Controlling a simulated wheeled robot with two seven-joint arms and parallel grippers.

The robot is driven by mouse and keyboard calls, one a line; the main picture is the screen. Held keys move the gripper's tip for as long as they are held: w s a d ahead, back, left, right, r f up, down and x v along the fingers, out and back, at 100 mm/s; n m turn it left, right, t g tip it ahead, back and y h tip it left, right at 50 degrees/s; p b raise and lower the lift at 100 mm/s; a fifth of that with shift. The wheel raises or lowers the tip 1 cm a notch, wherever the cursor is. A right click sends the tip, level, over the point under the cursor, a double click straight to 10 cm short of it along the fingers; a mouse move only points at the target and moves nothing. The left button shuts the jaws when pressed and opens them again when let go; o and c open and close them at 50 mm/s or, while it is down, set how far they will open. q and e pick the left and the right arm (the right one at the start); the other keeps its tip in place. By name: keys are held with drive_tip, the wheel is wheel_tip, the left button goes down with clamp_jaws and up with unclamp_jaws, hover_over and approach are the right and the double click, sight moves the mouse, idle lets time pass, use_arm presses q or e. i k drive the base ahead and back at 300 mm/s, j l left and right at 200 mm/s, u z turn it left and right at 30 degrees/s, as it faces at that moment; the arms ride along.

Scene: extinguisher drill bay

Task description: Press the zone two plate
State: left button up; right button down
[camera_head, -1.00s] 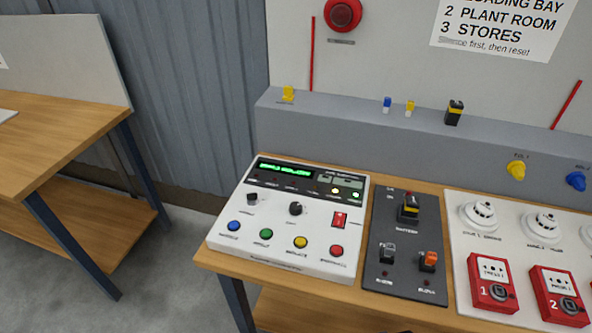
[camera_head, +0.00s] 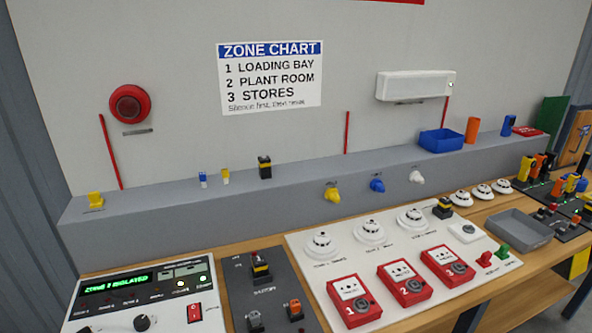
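The zone two call point is the red box marked 2 (camera_head: 404,283), the middle one of three on a white panel (camera_head: 314,281). Its white press plate (camera_head: 397,272) faces up. The red box marked 1 (camera_head: 354,300) is to its left and a third red box (camera_head: 447,266) is to its right. The zone chart (camera_head: 270,77) on the wall lists 2 as plant room. The control panel (camera_head: 145,298) at the lower left has a lit green display that seems to read zone 1 isolated. Neither of my grippers is in view.
White detectors (camera_head: 369,233) stand behind the red boxes. A dark switch panel (camera_head: 267,290) lies to the left of the white panel. A grey tray (camera_head: 514,229) and a charger rack with radios are at the right. A grey ledge (camera_head: 150,225) runs along the back.

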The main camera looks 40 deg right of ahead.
sight(398, 271)
drive_tip(key=z, duration=1.85)
drive_tip(key=l, duration=0.1)
